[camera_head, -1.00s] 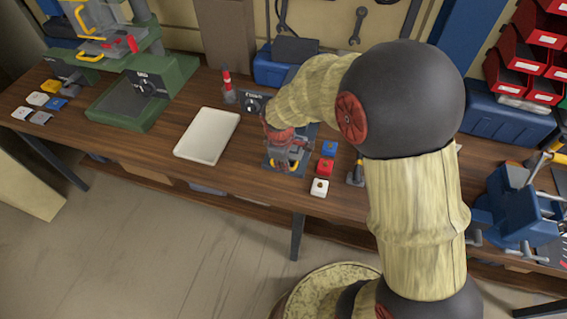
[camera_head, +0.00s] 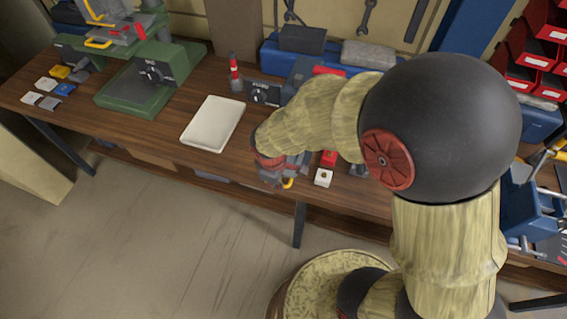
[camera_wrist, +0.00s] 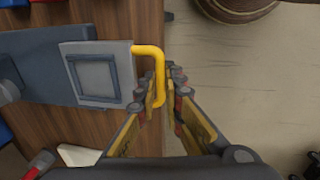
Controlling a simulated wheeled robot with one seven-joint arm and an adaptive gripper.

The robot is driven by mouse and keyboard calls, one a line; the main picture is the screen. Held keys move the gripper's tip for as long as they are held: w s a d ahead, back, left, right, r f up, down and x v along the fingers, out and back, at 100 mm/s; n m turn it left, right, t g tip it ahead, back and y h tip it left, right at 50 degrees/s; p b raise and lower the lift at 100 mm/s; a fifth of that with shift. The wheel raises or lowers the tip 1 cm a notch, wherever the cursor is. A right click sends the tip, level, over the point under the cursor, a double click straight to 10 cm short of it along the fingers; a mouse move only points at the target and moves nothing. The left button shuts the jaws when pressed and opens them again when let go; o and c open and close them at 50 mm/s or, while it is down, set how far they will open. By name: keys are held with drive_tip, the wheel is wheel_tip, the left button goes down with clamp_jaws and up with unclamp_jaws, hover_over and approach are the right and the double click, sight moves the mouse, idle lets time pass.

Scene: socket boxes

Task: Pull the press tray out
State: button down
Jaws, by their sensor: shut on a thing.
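The press tray (camera_wrist: 118,70) is a light grey plate with a dark-framed square recess. Its yellow handle (camera_wrist: 156,62) lies between the fingers of my gripper (camera_wrist: 172,82), which is shut on it. In the wrist view the tray extends from the blue-grey press base (camera_wrist: 35,82) toward the table's front edge. In the head view my gripper (camera_head: 276,180) is at the front edge of the workbench, with a bit of yellow handle (camera_head: 288,183) showing. My arm hides much of the press and tray there.
A white tray (camera_head: 213,124) lies left of my gripper on the workbench. A red block (camera_head: 329,158) and a white block (camera_head: 323,177) sit close on its right. A green press (camera_head: 140,90) stands far left. The floor (camera_head: 190,255) in front is clear.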

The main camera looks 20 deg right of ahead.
drive_tip(key=shift+s+a, duration=0.35)
drive_tip(key=shift+s, duration=0.1)
drive_tip(key=c, duration=1.9)
unclamp_jaws()
drive_tip(key=shift+r, duration=0.1)
wheel_tip(320, 180, up, 12)
drive_tip(key=s+a, duration=0.1)
drive_tip(key=shift+s+f, duration=0.2)
drive_tip(key=shift+s, duration=0.2)
